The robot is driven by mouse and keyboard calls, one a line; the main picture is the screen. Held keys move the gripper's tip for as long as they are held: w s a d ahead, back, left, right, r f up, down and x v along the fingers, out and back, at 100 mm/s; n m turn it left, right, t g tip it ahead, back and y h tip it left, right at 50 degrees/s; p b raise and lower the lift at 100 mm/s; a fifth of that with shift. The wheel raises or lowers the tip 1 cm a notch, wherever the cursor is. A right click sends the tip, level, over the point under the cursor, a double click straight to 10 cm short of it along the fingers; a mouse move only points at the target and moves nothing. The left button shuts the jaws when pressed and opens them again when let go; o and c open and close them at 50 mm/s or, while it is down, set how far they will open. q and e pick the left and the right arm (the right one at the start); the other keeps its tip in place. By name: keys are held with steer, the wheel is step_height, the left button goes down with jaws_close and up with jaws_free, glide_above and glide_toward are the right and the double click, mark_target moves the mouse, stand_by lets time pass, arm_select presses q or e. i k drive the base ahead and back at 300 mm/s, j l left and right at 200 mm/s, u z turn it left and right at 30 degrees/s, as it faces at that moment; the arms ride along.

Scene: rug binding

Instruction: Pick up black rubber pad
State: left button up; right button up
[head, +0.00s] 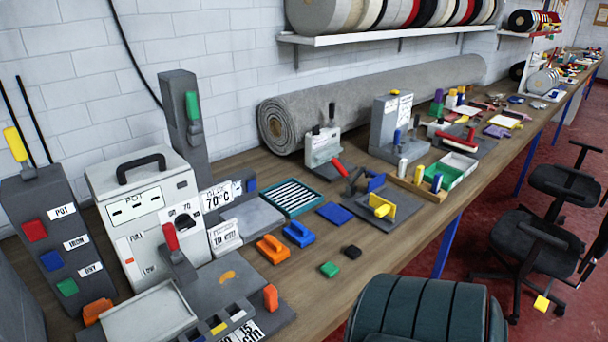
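A small black block (351,252), which looks like the black rubber pad, lies on the wooden bench near its front edge. A green block (329,270) lies just to its left and nearer, apart from it. Neither of my grippers shows in the head view. Nothing covers the black block.
Blue (299,234) and orange (272,248) handled blocks lie to the left of the pad. A grey plate with a yellow block (381,210) stands behind it. A dark green ribbed padded shape (430,312) rises before the bench edge. Bare wood surrounds the pad. Black chairs (530,245) stand at the right.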

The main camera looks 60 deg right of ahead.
mark_target(352, 252)
steer(key=z, duration=2.15)
steer(key=i+l, duration=0.3)
steer(key=i, duration=0.25)
